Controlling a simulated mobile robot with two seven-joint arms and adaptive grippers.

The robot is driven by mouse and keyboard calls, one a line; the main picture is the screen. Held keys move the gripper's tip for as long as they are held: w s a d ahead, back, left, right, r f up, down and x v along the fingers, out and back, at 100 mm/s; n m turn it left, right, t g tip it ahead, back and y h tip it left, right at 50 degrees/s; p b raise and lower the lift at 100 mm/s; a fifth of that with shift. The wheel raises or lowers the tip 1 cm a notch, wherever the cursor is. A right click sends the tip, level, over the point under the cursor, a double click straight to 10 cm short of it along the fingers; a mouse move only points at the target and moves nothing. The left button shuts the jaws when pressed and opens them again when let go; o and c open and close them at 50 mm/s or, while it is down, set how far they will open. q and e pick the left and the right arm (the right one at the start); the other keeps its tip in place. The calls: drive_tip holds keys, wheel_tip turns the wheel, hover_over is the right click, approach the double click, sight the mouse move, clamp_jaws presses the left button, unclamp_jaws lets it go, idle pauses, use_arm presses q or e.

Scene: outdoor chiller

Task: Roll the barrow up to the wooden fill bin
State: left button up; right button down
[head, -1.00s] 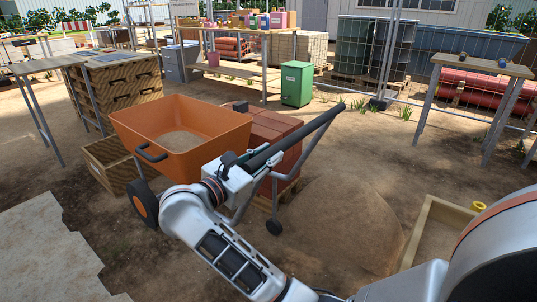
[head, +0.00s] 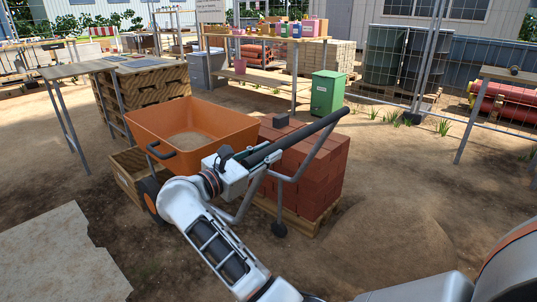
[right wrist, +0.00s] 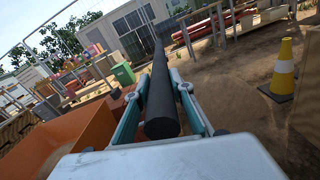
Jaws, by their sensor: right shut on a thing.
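The orange barrow (head: 215,121), with sandy material in its tray, stands left of centre in the head view. Its near wheel (head: 150,200) and support leg (head: 279,229) show below the tray. My right gripper (head: 252,161) is shut on the barrow's dark handle; the right wrist view shows its two fingers either side of that handle (right wrist: 161,103). A wooden box (head: 125,184) lies just beyond the wheel, partly hidden by the barrow. I cannot tell whether the two touch, or whether this box is the fill bin. My left gripper is not in view.
Red bricks on a pallet (head: 320,172) stand close to the barrow's right side. A grey-topped table (head: 72,70) and stacked wooden crates (head: 150,88) stand behind. A green bin (head: 327,93) is farther back. A traffic cone (right wrist: 284,68) stands at right in the right wrist view.

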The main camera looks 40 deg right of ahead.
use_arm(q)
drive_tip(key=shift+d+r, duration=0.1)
use_arm(e)
drive_tip(key=shift+w+a+r, duration=0.15)
drive_tip(key=shift+w+r, duration=0.25)
drive_tip(key=c, duration=1.9)
unclamp_jaws()
drive_tip(key=shift+w, duration=0.15)
drive_tip(key=shift+o, duration=0.6)
drive_tip(key=shift+w+f, duration=0.35)
drive_tip(key=shift+w, duration=0.05)
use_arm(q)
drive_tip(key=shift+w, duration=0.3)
use_arm(e)
drive_tip(key=shift+s, duration=0.1)
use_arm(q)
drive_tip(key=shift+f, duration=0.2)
use_arm(e)
drive_tip(key=shift+s+f, duration=0.1)
drive_tip(key=shift+a, duration=0.1)
